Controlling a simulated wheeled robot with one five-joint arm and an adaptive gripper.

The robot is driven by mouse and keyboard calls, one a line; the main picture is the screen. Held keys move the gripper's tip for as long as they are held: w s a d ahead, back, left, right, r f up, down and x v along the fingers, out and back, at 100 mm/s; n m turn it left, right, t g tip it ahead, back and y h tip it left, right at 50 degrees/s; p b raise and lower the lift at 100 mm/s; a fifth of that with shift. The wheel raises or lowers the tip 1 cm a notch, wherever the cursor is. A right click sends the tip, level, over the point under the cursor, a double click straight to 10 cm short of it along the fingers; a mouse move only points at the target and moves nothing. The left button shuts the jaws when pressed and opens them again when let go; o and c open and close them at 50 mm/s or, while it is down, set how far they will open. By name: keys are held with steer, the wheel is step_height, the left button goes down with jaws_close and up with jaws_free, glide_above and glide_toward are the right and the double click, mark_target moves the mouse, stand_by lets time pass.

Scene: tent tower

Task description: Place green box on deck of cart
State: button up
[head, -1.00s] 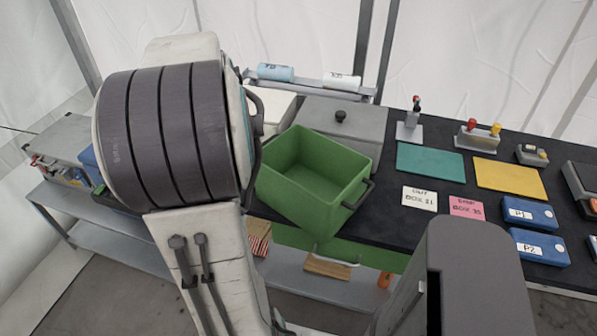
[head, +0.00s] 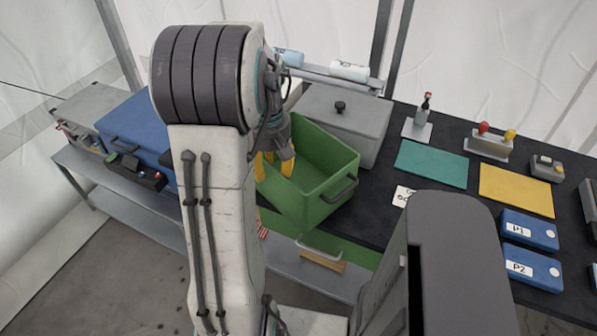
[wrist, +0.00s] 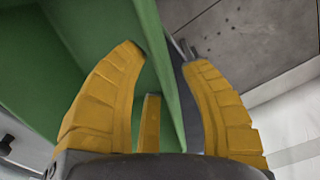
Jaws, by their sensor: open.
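The open-topped green box (head: 325,160) stands on the black-topped table in the head view, tilted to the picture, with a dark handle on its right end. It looks empty where I can see inside. My gripper (head: 275,163) is at its left end, partly hidden by my arm, with yellow fingers spread. In the wrist view my gripper (wrist: 163,62) is open, and the green box wall (wrist: 165,70) runs between the fingers. The fingers do not visibly close on it. I cannot make out a cart for certain.
A grey lidded bin (head: 345,118) stands close behind the green box. A blue box (head: 140,125) is at the left. A teal mat (head: 432,164), a yellow mat (head: 515,190) and blue cases (head: 528,230) lie on the right of the table. A grey floor (head: 115,250) shows at lower left.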

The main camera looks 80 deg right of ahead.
mark_target(272, 176)
steer(key=shift+w+f, duration=0.1)
steer(key=shift+f, duration=1.5)
jaws_close()
steer(key=shift+r, duration=0.1)
